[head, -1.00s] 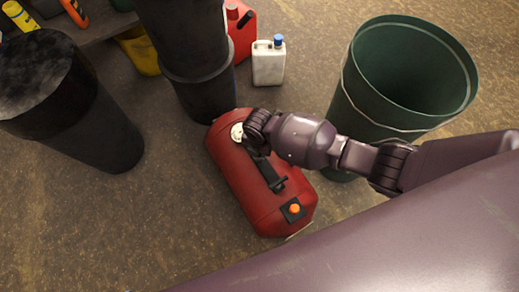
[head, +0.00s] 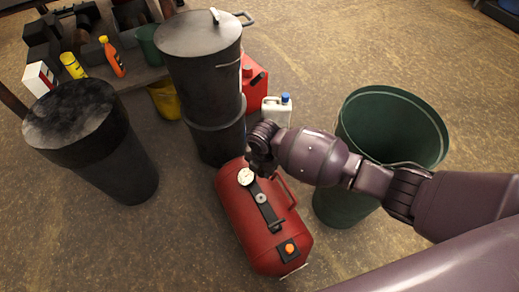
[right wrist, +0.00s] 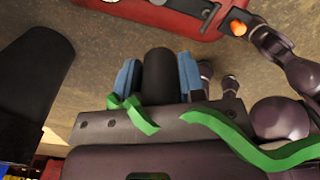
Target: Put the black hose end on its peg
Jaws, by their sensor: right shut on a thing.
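My right gripper (head: 260,158) shows in the head view just beyond the back end of the red tank (head: 238,215), close to its white dial (head: 245,177). In the right wrist view its two blue-padded fingers are closed on a short, dark, round-ended piece, which I take to be the black hose end (right wrist: 159,72). The rest of the hose cannot be made out, and the gripper hides the held piece in the head view. I cannot pick out the peg in either view. My left gripper is not in view.
A green bin (head: 345,205) stands right of the tank, under my right arm. Stacked black bins (head: 200,80) and a dark drum (head: 115,160) stand left. A white jug (head: 277,110) and red can (head: 252,85) are behind. Green strips (right wrist: 255,150) cross the right wrist view.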

